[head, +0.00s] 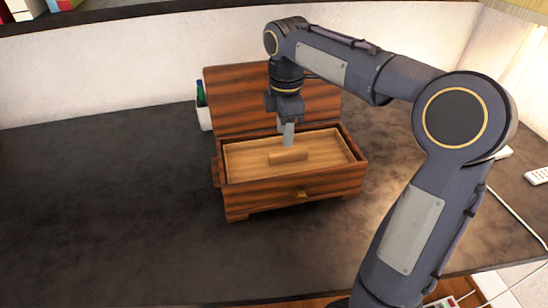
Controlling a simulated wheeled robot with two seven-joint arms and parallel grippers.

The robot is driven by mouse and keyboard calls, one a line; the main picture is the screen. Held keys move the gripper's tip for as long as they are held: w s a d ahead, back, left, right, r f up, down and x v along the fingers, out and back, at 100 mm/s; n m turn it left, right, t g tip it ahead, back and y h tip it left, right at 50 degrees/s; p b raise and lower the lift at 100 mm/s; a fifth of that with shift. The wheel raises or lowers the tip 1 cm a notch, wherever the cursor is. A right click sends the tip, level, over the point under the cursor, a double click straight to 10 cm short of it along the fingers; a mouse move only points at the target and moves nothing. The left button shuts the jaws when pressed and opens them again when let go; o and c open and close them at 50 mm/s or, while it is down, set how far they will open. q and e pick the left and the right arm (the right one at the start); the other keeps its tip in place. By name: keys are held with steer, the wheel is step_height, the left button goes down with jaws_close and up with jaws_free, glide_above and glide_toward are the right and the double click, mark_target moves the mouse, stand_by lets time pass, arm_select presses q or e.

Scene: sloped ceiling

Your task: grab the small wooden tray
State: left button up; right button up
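The small wooden tray (247,163) is a light-wood insert with a raised handle block (289,157) in its middle. It sits inside an open dark-wood chest (264,197) with its lid (235,97) raised at the back. My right gripper (288,143) points down over the tray, with its fingertips just above or behind the handle block. I cannot tell whether they touch it. The fingers show edge-on, so their opening is hidden. My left gripper is not in view.
The chest stands on a dark desk (110,190), which is clear on the left. A white holder with a green bottle (202,105) stands behind the chest's left side. A white remote-like object (537,176) and a cable lie at the right. A pale wall closes the back.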

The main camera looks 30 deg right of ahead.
mark_target(289, 151)
steer(key=f, duration=0.4)
steer(key=f+b, duration=0.1)
steer(key=f, duration=0.1)
steer(key=shift+s+d+f, duration=0.4)
jaws_close()
